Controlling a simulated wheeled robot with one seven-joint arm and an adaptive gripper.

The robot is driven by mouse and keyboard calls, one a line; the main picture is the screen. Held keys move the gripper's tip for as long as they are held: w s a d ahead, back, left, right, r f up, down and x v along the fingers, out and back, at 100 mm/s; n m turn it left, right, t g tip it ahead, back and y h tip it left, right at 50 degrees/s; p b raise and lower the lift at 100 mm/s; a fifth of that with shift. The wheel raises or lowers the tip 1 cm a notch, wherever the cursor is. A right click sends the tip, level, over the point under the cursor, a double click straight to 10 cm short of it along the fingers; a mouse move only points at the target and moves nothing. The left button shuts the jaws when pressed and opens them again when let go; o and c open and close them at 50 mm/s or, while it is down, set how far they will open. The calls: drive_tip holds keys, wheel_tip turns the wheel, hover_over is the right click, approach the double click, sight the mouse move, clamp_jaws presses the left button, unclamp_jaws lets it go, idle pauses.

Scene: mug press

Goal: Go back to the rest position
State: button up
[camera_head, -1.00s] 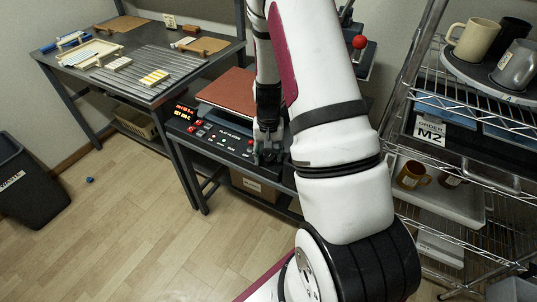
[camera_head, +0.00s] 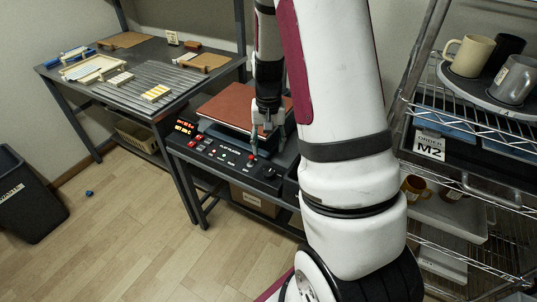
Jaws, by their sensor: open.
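My gripper (camera_head: 267,137) points down above the right part of the heat press's control panel (camera_head: 225,155). Its fingers are apart and nothing shows between them. It is close to the panel, but I cannot tell whether it touches. The press has a reddish-brown flat plate (camera_head: 238,108) behind the panel, and red lit digits show at the panel's left end. My white arm comes down from the top and covers the right side of the press.
A wire rack on the right holds several mugs on a round tray (camera_head: 452,80), an order M2 sign (camera_head: 429,146) and a lower white bin (camera_head: 455,217). A work table (camera_head: 205,73) stands back left. A black waste bin (camera_head: 30,200) is at far left. Floor at lower left is mostly clear.

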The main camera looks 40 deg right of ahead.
drive_tip(key=shift+r, duration=0.45)
drive_tip(key=s+a+r+n+t+p, duration=0.15)
drive_tip(key=s+a+r, duration=0.35)
drive_tip(key=r, duration=0.5)
drive_tip(key=s+a+r+n+t+p, duration=0.1)
drive_tip(key=s+a+r+n+p, duration=0.15)
drive_tip(key=a+r, duration=0.55)
drive_tip(key=s+a+r+n, duration=0.1)
drive_tip(key=s+a+r, duration=0.1)
drive_tip(key=s, duration=0.3)
drive_tip(key=s+a+r+n+t+p, duration=0.1)
drive_tip(key=s+a+r, duration=0.1)
drive_tip(key=s+r, duration=0.2)
drive_tip(key=s+a+r+n+p, duration=0.1)
drive_tip(key=s+a+r+n, duration=0.1)
drive_tip(key=s+r, duration=0.2)
drive_tip(key=shift+s+a+t, duration=0.35)
drive_tip(key=shift+s, duration=0.65)
